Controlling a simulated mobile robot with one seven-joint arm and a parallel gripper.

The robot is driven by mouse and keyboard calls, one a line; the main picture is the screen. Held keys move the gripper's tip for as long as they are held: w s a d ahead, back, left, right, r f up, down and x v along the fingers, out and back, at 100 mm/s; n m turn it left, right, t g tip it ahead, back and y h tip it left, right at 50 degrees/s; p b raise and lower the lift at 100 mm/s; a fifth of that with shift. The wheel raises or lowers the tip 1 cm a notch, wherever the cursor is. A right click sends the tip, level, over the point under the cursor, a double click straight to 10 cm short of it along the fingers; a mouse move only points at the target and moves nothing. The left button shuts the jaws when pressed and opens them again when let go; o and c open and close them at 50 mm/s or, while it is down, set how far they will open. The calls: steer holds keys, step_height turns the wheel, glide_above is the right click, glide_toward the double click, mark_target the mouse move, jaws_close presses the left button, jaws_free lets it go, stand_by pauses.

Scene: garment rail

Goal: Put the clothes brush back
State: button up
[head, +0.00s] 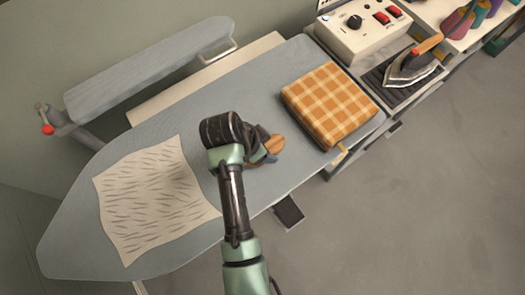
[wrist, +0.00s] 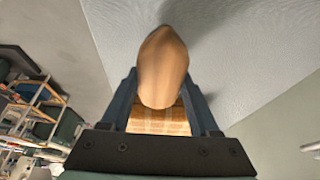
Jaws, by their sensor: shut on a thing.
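The clothes brush (head: 276,145) shows as a rounded tan wooden end at my gripper in the head view. In the wrist view the brush (wrist: 163,65) sits between the two blue fingers. My gripper (head: 266,157) is shut on it above the middle of the grey-blue ironing board (head: 245,95). A dark shadow lies on the board beyond the brush in the wrist view. The brush's bristles are hidden. My arm covers part of the board.
A folded orange checked cloth (head: 328,105) lies right of my gripper. A cream patterned cloth (head: 150,200) lies to the left. A sleeve board (head: 150,72) stands behind. An iron (head: 412,66) rests beside a control box (head: 362,30) at the upper right.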

steer(key=shift+f, duration=2.15)
steer(key=shift+f, duration=0.25)
steer(key=o, duration=1.3)
steer(key=shift+r, duration=0.2)
